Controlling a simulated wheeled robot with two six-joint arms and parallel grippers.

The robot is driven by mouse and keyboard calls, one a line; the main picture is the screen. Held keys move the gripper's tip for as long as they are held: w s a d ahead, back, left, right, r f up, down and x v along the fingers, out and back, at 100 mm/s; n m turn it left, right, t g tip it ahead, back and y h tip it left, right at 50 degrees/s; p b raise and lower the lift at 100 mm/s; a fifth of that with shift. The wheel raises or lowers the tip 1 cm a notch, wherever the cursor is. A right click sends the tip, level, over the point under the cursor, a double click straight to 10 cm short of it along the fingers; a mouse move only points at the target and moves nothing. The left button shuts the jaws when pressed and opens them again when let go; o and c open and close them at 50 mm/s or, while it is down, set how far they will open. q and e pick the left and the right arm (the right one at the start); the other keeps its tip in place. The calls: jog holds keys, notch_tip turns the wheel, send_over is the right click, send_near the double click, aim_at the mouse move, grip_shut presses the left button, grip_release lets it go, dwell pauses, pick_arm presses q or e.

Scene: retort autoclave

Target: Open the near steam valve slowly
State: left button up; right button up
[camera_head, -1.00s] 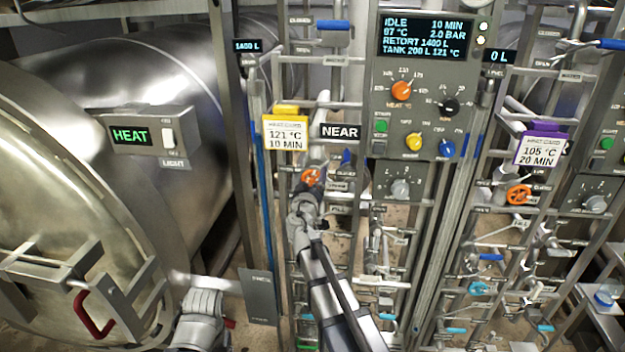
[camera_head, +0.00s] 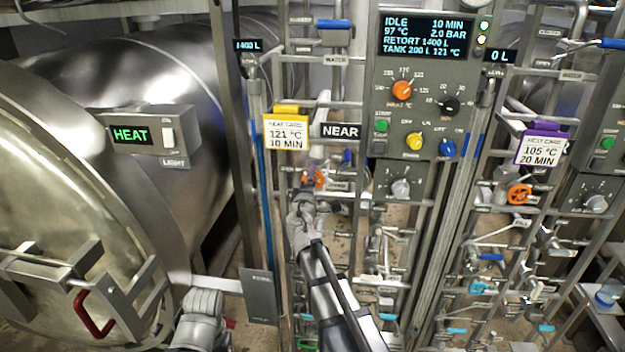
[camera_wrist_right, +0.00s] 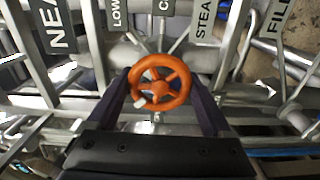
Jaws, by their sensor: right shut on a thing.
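The near steam valve is an orange spoked handwheel (camera_head: 314,180) on the pipe rack, below the black NEAR sign (camera_head: 340,131). In the right wrist view the wheel (camera_wrist_right: 161,82) sits between the two dark fingers of my right gripper (camera_wrist_right: 163,95), and a label reading STEA is just beyond it. My right gripper (camera_head: 308,192) is shut on the wheel's rim; in the head view the gripper partly covers the wheel. A grey part of my left arm shows at the bottom left, but no left fingers are visible.
The control panel display (camera_head: 424,37) reads IDLE, 97 °C, 2.0 bar. A yellow-topped card (camera_head: 286,130) hangs left of the NEAR sign. A second orange wheel (camera_head: 519,194) is on the right rack. Pipes and levers crowd around my right gripper. The retort door (camera_head: 70,210) fills the left.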

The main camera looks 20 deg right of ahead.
jog(key=n, duration=0.4)
jog(key=shift+s+f+n, duration=0.1)
jog(key=shift+n, duration=2.5)
jog(key=o, duration=1.1)
jog(key=shift+o, duration=0.2)
jog(key=v, duration=0.7)
jog(key=shift+s+a, duration=0.2)
jog(key=shift+s, duration=0.15)
